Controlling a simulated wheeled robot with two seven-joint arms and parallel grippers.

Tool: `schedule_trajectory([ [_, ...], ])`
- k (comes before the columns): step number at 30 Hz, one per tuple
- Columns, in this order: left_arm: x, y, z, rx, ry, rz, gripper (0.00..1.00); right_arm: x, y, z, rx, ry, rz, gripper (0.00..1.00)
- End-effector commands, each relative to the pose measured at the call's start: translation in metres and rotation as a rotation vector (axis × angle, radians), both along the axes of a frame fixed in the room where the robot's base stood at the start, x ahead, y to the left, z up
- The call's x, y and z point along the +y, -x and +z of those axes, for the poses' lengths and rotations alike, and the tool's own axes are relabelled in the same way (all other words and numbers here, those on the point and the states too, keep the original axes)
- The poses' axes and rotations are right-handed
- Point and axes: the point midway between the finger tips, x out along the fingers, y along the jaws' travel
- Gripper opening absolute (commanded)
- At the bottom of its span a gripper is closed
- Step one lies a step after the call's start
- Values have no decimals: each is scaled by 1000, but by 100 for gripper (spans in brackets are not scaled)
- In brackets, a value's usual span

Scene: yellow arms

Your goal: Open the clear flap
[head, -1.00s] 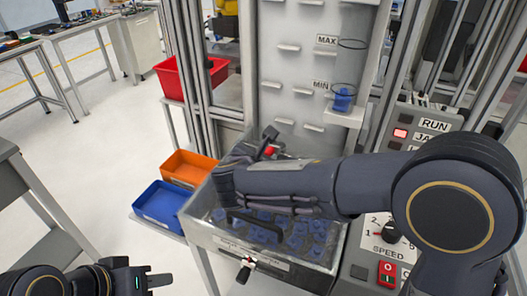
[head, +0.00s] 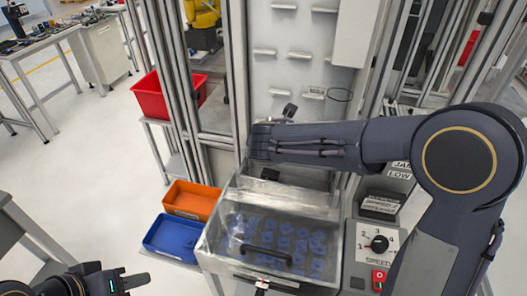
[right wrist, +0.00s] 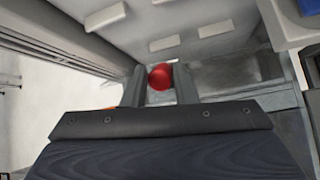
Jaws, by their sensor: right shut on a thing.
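The clear flap (head: 285,227) lies over a metal box of blue parts in the head view. It appears down, with a black handle (head: 266,254) near its front edge. My right gripper, seen in the right wrist view (right wrist: 160,88), is shut with a red ball-shaped knob (right wrist: 161,75) between its fingers. In the head view, the right arm reaches left behind the handle, above the back of the box. Its fingertips and the knob cannot be made out there. My left gripper (head: 135,281) is low at the left, away from the box; its finger gap is unclear.
An orange bin (head: 190,187) and a blue bin (head: 149,239) sit left of the box. A red bin (head: 150,101) stands farther back. Metal posts and a white panel (head: 285,65) rise behind. A control panel with a speed dial (head: 378,243) is on the right.

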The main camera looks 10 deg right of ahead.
Motion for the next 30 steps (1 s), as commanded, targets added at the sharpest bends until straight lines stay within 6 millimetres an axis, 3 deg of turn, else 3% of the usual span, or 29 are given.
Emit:
schedule_trajectory([
  [3,0,0,14,0,0,0,36,-4,-8,12,-8,-2,4,0],
  [12,0,0,38,0,0,0,36,-10,-24,18,55,-30,2,0],
  [30,0,0,45,0,0,0,36,-11,-29,14,118,-53,8,0],
])
